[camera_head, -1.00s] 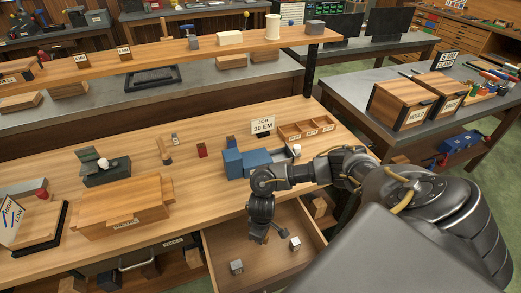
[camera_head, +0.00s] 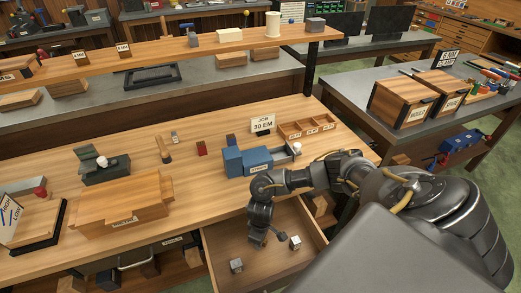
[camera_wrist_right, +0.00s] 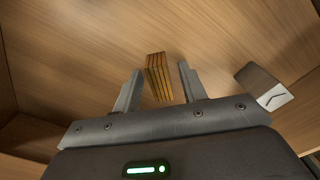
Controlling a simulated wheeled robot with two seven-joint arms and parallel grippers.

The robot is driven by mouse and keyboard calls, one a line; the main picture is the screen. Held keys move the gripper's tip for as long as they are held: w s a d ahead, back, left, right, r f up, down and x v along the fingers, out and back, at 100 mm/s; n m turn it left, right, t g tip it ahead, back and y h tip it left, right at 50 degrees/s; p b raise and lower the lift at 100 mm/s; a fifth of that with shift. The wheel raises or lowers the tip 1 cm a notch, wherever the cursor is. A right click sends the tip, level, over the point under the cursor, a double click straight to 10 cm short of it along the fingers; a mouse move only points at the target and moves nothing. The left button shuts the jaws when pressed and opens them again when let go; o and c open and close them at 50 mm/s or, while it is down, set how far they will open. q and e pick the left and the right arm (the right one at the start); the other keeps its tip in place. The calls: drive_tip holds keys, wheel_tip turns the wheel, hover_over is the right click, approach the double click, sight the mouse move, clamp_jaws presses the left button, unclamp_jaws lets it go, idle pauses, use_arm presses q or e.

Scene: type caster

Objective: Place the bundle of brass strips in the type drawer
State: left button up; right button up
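The type drawer (camera_head: 216,258) is pulled out below the front of the workbench. My right gripper (camera_head: 258,240) points down inside it. In the right wrist view the bundle of brass strips (camera_wrist_right: 158,75) shows as a small stack of yellow-brown strips in the drawer. It lies between the two fingers of my right gripper (camera_wrist_right: 160,80), with a visible gap on each side, so the gripper is open. I cannot tell whether the bundle rests fully on the drawer floor. In the head view the gripper hides the bundle. My left gripper is not in view.
Two small metal blocks lie in the drawer, one at the front left (camera_head: 237,265) and one to the right (camera_head: 295,243); the right wrist view shows one block (camera_wrist_right: 264,86) close right of the gripper. A blue box (camera_head: 247,161) and wooden tray (camera_head: 306,127) stand on the bench above.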

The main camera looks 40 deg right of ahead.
drive_tip(key=shift+r, duration=0.1)
wheel_tip(320, 180, up, 12)
drive_tip(key=p, duration=0.3)
idle(0.3)
drive_tip(key=shift+a, duration=0.1)
idle(0.4)
